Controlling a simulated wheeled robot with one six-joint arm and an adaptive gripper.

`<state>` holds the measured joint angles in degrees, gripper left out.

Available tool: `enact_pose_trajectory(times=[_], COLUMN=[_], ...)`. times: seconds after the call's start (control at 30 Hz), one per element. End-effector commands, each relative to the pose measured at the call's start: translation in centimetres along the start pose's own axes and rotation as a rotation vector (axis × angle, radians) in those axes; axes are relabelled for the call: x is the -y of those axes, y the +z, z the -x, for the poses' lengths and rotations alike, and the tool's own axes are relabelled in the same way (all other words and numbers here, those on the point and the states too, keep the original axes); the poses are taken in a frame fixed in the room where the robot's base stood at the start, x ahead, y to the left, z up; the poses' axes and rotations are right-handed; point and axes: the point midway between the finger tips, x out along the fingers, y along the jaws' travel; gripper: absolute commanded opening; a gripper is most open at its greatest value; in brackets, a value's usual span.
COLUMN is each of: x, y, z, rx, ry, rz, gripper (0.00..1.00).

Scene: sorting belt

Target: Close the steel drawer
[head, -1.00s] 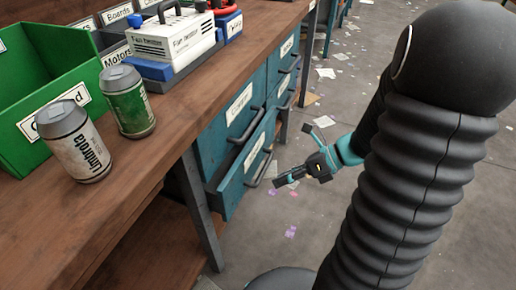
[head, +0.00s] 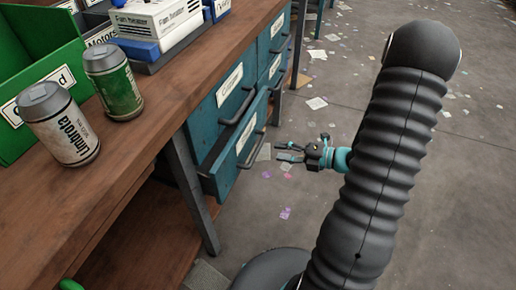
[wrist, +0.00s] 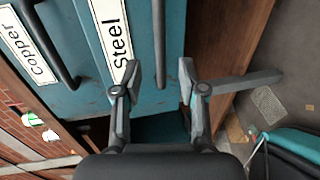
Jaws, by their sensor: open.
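The steel drawer (head: 228,172) is the lower left drawer of the blue cabinet and stands pulled out a little in the head view. Its white label reads "steel" in the wrist view (wrist: 115,38). Whether a finger touches the drawer I cannot tell.
The copper drawer (wrist: 50,80) above has its own handle (wrist: 55,45). The wooden bench (head: 130,150) carries two cans (head: 62,130) (head: 114,85), a green bin (head: 25,140) and a boxed fan heater (head: 160,18). A metal bench leg (head: 192,190) stands left of the drawer. The floor at right is open, with scraps.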

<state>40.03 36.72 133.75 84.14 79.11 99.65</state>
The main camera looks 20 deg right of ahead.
Motion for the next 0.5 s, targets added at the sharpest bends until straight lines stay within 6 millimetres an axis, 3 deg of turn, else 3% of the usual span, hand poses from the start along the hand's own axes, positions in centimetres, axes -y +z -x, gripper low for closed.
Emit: enact_pose_trajectory(times=[0.2,0.5], x=[0.1,0.0], y=[-0.1,-0.1], z=[-4.0,-7.8], rx=[-0.005,-0.003], ry=[0.000,-0.001], rz=[0.001,0.002], gripper=[0.41,0.41])
